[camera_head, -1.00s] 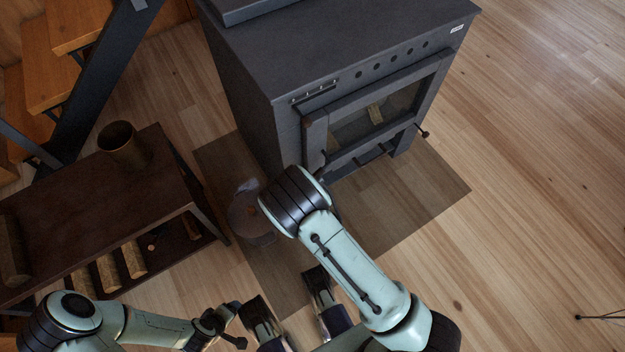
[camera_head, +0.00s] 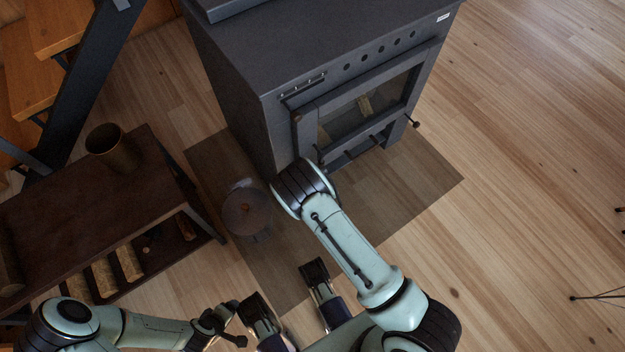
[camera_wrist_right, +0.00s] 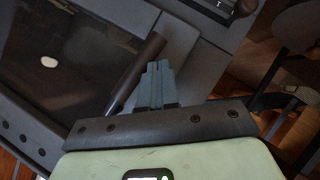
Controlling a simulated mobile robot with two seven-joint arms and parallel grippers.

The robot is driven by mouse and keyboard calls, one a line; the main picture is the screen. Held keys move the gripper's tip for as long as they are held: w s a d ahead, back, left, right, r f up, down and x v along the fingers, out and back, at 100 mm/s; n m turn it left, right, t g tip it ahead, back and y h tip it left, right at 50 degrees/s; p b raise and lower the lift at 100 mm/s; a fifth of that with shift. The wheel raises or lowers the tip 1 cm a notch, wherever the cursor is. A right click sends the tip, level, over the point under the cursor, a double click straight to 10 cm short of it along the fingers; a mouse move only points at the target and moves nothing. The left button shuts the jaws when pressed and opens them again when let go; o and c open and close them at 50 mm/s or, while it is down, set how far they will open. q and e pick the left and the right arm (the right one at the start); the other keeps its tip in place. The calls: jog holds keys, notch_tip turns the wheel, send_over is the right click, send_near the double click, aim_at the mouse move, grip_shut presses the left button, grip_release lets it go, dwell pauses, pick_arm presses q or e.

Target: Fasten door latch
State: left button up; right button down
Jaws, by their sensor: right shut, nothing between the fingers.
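The dark grey stove (camera_head: 330,45) stands at the top centre, with a glazed door (camera_head: 368,108) on its front. In the right wrist view, the glass (camera_wrist_right: 65,60) lies left of a dark brown cylindrical latch handle (camera_wrist_right: 137,72). My right gripper (camera_wrist_right: 158,72) is shut and empty, its fingertips beside the handle; I cannot tell whether they touch it. In the head view my right arm hides that gripper at the door's lower left. I cannot tell whether the door is fully closed. My left gripper (camera_head: 240,324) is open and empty at the bottom, away from the stove.
A dark round container (camera_head: 247,212) stands on the floor mat (camera_head: 420,188) left of my right arm. A low brown table (camera_head: 70,205) at left bears a brass-coloured pot (camera_head: 112,148), with logs below. A knobbed rod (camera_head: 414,122) sticks out at the stove's right. Floor at right is mostly clear.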

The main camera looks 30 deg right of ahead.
pick_arm(q)
jog(key=shift+w+r, duration=0.1)
jog(key=shift+w, duration=0.05)
pick_arm(e)
jog(key=shift+d+f, duration=0.2)
jog(key=shift+d, duration=0.25)
jog(key=shift+w, duration=0.1)
